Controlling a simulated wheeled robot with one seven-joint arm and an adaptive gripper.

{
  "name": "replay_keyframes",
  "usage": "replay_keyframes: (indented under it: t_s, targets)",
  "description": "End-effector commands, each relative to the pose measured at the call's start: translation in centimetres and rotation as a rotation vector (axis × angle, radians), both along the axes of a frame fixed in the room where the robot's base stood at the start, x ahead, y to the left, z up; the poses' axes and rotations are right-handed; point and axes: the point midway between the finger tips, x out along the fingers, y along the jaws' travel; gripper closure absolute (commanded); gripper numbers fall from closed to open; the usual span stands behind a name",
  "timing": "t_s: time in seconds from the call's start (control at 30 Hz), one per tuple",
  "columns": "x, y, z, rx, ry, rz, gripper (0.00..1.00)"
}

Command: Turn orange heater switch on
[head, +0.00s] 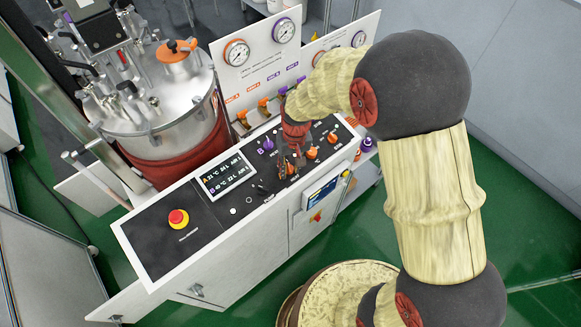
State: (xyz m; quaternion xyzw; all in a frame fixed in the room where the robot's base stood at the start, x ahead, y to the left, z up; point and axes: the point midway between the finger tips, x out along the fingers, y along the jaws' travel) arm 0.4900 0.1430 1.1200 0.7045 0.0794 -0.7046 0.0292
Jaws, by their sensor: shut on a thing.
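The black control panel (215,217) on the white cabinet carries several orange and purple switches. Two orange switches show clearly, one (312,152) just right of my gripper and one (332,138) further right. A purple switch (268,144) sits to the left of my gripper. My gripper (289,172) points down at the panel, with its fingers closed around an orange switch in the same row. That switch is mostly hidden by the fingers, and its label and turned position cannot be read.
A red emergency button (178,218) and a display (226,179) lie on the panel's left. A steel tank (150,90) stands behind left. Gauges (237,53) and orange-handled valves (264,103) rise on a white board behind the panel. Green floor (530,215) is clear at right.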

Motion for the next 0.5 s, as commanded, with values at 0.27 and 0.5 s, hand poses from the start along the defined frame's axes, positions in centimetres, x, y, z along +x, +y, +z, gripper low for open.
replay_keyframes:
  t_s: [0.27, 0.5]
  targets:
    - [0.05, 0.05, 0.05, 0.01, 0.004, -0.069, 0.99]
    - [0.05, 0.06, 0.07, 0.012, 0.005, -0.079, 0.99]
